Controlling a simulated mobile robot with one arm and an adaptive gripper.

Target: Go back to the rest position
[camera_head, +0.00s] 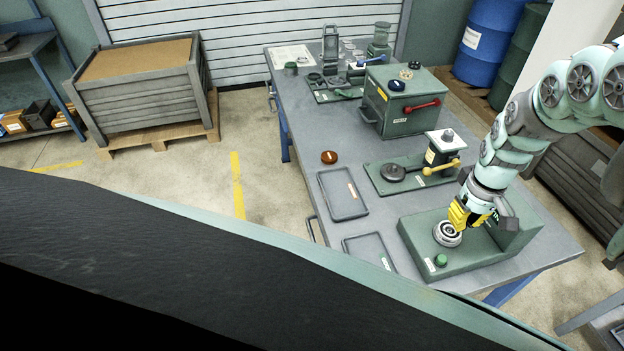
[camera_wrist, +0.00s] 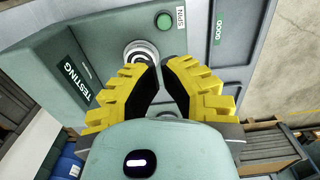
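My gripper (camera_head: 466,214) has yellow fingers and is over the green testing machine (camera_head: 450,262). In the wrist view, the two fingertips (camera_wrist: 161,66) are close together with a thin gap and nothing seen between them. A round silver ring-like part (camera_head: 447,233) sits on the machine just left of my gripper; the wrist view shows it (camera_wrist: 141,52) beyond the fingertips, partly covered by the left finger. It looks apart from the fingers, but I cannot tell the exact distance. A green button (camera_head: 441,260) is at the machine's near edge.
The workbench (camera_head: 318,150) holds two grey trays (camera_head: 342,192) (camera_head: 368,251), a station with a yellow lever (camera_head: 400,180), a green box with a red handle (camera_head: 405,110) and a brown round piece (camera_head: 329,157). Blue and green barrels (camera_head: 487,45) stand behind.

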